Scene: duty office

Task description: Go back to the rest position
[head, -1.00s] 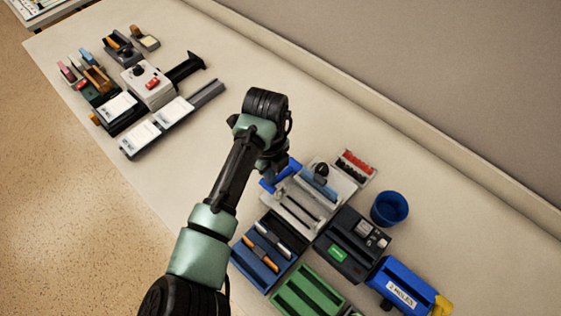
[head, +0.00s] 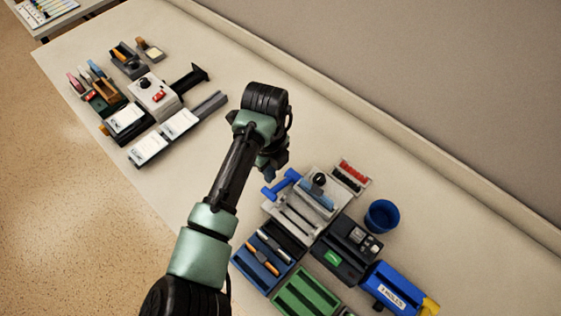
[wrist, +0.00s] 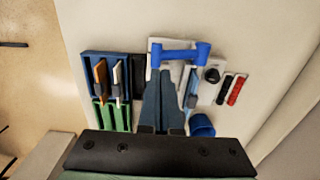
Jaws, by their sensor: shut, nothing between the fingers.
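My gripper (head: 268,172) hangs over the table (head: 140,200), to the upper left of the grey tray (head: 297,222). Its fingertips are small and partly hidden by the wrist in the head view. In the wrist view my gripper (wrist: 164,80) shows its two fingers together with nothing between them. A blue bar-shaped handle (head: 281,186) is close to the fingertips in the head view. In the wrist view the same blue handle (wrist: 184,54) lies just beyond the fingertips; I cannot tell the height between them.
A blue tray with pens (head: 258,262), a green tray (head: 303,293), a black device (head: 338,258), a blue cup (head: 382,216) and a blue labelled box (head: 396,288) crowd the lower right. A second group with a grey box (head: 155,98) stands upper left. The table between is clear.

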